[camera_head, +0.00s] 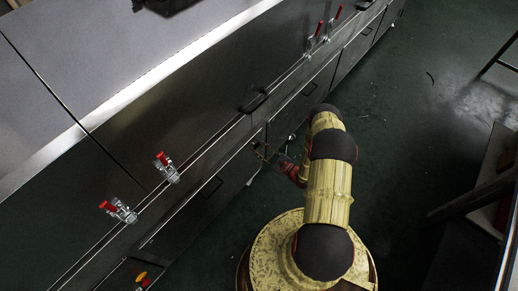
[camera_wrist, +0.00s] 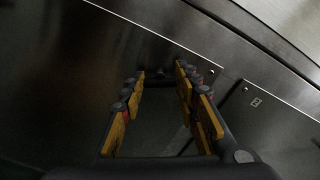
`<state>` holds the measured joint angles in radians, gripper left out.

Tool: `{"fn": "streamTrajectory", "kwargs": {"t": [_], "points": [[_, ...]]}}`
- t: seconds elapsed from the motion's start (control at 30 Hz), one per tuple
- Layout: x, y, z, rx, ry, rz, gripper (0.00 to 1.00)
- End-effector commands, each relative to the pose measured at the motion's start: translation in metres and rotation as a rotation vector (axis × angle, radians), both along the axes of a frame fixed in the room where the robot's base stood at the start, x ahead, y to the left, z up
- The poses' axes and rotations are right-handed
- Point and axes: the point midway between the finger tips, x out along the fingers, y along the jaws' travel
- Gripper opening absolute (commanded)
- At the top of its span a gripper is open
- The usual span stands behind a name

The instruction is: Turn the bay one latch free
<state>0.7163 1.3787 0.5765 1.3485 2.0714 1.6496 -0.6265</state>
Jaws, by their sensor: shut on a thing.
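My gripper (camera_head: 266,153) is at the dark metal front of the dryer, low beside the lower panels. In the wrist view its two yellow-padded fingers (camera_wrist: 161,76) point at the dark panel, with a gap between them. The fingers are shut on a small dark part at the panel, taken to be the bay one latch; its shape and turn are too dark to make out.
A black handle (camera_head: 253,102) is on the front. A red and yellow button (camera_head: 142,279) is at lower left. Green floor (camera_head: 400,110) to the right is mostly open.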

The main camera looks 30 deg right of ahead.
Motion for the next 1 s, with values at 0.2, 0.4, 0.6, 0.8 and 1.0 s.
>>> {"fn": "streamTrajectory", "kwargs": {"t": [0.2, 0.4, 0.6, 0.8, 1.0], "points": [[-0.0001, 0.0011, -0.0009, -0.193, -0.070, 0.001, 0.06], [-0.0003, 0.0016, -0.0016, -0.371, -0.135, 0.001, 0.06], [-0.0004, 0.0021, -0.0026, -0.549, -0.198, 0.002, 0.06], [-0.0007, 0.0024, -0.0034, -0.720, -0.260, 0.001, 0.06], [-0.0009, 0.0027, -0.0038, -0.861, -0.312, 0.001, 0.06]]}}
